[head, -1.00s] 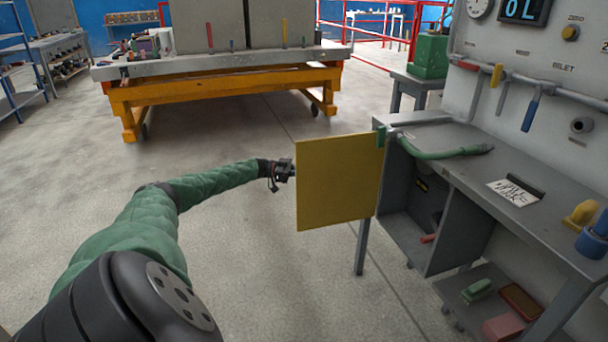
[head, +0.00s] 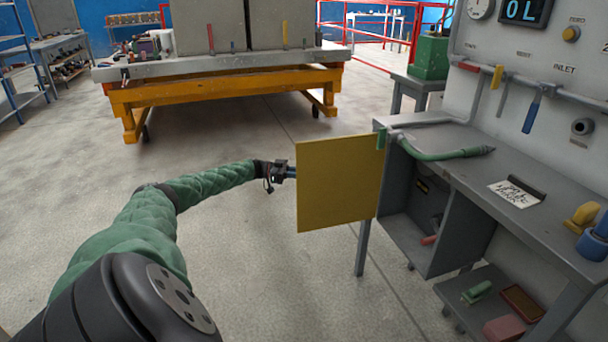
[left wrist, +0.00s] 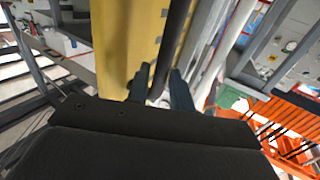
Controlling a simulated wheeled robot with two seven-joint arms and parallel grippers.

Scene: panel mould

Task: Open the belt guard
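The belt guard (head: 338,185) is a flat yellow panel in the head view. It stands swung out from the grey cabinet, its right edge at the cabinet's front left corner, and the cabinet's inside shows. In the left wrist view the guard (left wrist: 122,40) fills the upper middle, with a dark bar handle (left wrist: 171,35) along it. My left gripper (left wrist: 162,78) has one finger on each side of this bar and looks closed on it. In the head view the left gripper (head: 291,172) is at the guard's left edge, its fingertips hidden behind the panel. My right gripper is out of view.
The cabinet (head: 428,215) stands under a grey bench top (head: 460,160) with a green hose (head: 445,153) on it. A shelf (head: 485,300) with small blocks is below. An orange-framed table (head: 220,90) is at the back. The floor left of the guard is clear.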

